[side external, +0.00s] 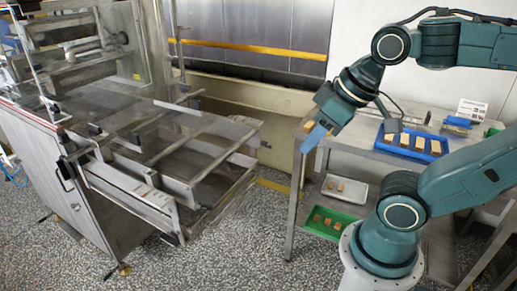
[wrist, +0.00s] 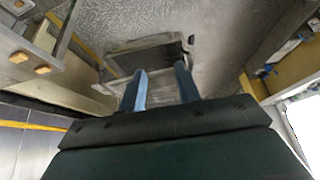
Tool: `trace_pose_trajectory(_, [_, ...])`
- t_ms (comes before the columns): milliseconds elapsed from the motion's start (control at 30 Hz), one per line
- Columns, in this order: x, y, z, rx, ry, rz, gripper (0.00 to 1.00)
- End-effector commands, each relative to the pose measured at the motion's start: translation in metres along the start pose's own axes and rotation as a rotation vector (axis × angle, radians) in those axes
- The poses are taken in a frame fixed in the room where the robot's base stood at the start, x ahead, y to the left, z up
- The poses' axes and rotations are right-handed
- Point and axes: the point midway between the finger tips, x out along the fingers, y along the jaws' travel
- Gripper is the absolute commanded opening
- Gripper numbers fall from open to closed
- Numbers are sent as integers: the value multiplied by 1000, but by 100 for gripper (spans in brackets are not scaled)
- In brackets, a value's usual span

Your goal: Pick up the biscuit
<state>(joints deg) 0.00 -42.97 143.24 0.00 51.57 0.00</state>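Several tan biscuits (side external: 404,140) lie in a row in a blue tray (side external: 440,153) on the metal table, in the side external view. My gripper (side external: 313,138) is in the air near the table's left edge, left of the blue tray and apart from it. In the wrist view its two blue fingers (wrist: 161,76) stand apart with nothing between them, so it is open and empty. The blue tray cannot be made out clearly in the wrist view.
A white card (side external: 472,109) stands behind the blue tray. The metal machine (side external: 150,140) is at left, with open floor (side external: 250,240) between.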

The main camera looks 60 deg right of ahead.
Motion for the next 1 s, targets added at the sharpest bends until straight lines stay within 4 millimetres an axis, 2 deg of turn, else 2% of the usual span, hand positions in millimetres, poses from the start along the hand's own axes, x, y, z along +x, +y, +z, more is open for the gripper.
trace_pose_trajectory(33, [0,0,0,0,0,0,43])
trace_pose_trajectory(67, [0,0,0,0,0,0,49])
trace_pose_trajectory(100, [0,0,0,0,0,0,51])
trace_pose_trajectory(400, [0,0,-1,3,-1,1,51])
trace_pose_trajectory(567, [-1,4,-10,31,-11,10,51])
trace_pose_trajectory(767, [-4,17,-38,127,-42,38,51])
trace_pose_trajectory(1000, [-2,49,-86,301,-95,88,51])
